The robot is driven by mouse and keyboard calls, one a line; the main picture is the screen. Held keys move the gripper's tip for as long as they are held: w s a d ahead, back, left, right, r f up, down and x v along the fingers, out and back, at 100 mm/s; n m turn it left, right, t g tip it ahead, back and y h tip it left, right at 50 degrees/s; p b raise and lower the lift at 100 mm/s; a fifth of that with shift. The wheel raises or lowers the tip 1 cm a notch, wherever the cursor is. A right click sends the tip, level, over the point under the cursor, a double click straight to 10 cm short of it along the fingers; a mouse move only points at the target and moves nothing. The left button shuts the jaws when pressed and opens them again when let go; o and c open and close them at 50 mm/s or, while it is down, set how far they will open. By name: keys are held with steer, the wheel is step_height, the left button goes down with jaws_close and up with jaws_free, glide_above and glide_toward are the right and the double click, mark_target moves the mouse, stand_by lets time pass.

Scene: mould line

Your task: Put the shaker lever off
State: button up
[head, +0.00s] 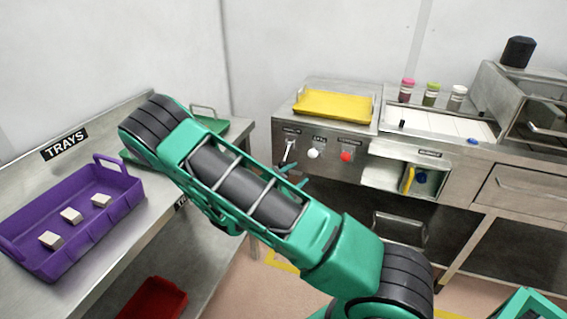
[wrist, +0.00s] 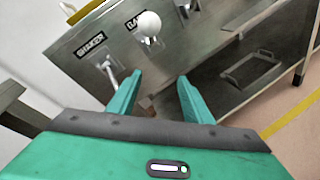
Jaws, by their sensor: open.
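The shaker lever (head: 288,152) is a short pale lever on the steel front panel, leftmost in a row of controls. In the wrist view the lever (wrist: 111,73) is under the "SHAKER" label (wrist: 90,45), slanting down toward my left finger. I cannot tell its set position for sure. My gripper (wrist: 160,76) is open with nothing between its fingers. It points at the panel, with the lever just left of its left fingertip. In the head view my gripper (head: 297,178) shows only in part, behind my forearm, just below the lever.
A white ball knob (head: 313,153) and a red knob (head: 346,156) are right of the lever. A yellow tray (head: 334,103) lies above. An open niche (head: 380,174) is to the right. The left bench holds a purple tray (head: 109,222) with white blocks.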

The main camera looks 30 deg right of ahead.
mark_target(284, 161)
steer(key=w+a+f+n+t, duration=0.2)
steer(key=w+a+n+t, duration=0.35)
steer(key=n, duration=0.25)
steer(key=shift+y, duration=0.3)
steer(key=x, duration=1)
steer(key=shift+d, duration=0.5)
jaws_close()
steer(key=shift+a, duration=0.2)
